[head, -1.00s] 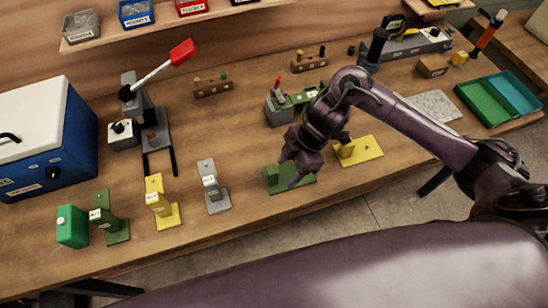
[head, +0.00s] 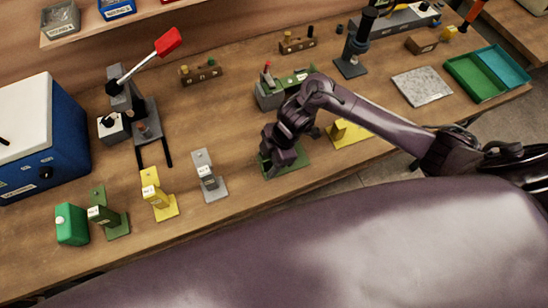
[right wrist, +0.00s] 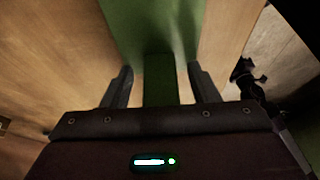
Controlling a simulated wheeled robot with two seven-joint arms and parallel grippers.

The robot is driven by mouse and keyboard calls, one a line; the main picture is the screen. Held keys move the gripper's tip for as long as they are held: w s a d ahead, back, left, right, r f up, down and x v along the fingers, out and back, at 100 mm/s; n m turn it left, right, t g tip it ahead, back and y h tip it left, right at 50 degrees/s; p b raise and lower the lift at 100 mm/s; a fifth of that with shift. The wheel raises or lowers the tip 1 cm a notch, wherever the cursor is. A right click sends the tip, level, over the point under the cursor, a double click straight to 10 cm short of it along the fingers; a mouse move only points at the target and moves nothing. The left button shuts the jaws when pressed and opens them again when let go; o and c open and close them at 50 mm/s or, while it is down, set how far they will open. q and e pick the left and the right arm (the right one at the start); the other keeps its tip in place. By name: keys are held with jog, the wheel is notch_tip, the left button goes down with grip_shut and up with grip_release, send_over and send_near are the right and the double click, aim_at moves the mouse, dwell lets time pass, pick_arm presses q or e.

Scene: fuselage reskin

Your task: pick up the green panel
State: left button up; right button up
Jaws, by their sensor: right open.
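The green panel (head: 299,159) is a flat green plate lying near the front edge of the wooden bench. My right gripper (head: 272,166) is right over its left part and hides its raised block in the head view. In the right wrist view the green plate (right wrist: 150,25) lies ahead, and its narrow darker green block (right wrist: 160,80) stands between the two fingers of my open right gripper (right wrist: 163,88). A gap shows on each side of the block, so the fingers seem not to touch it. My left gripper is not in view.
A yellow panel (head: 350,133) lies just right, partly behind my right forearm. Grey (head: 208,180), yellow (head: 158,198) and green (head: 110,216) labelled stands are to the left. A grey-green device (head: 270,95) stands behind. Bench between the grey stand and green panel is clear.

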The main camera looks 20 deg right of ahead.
jog(key=c, duration=1)
jog(key=shift+c, duration=0.8)
jog(key=shift+r, duration=0.15)
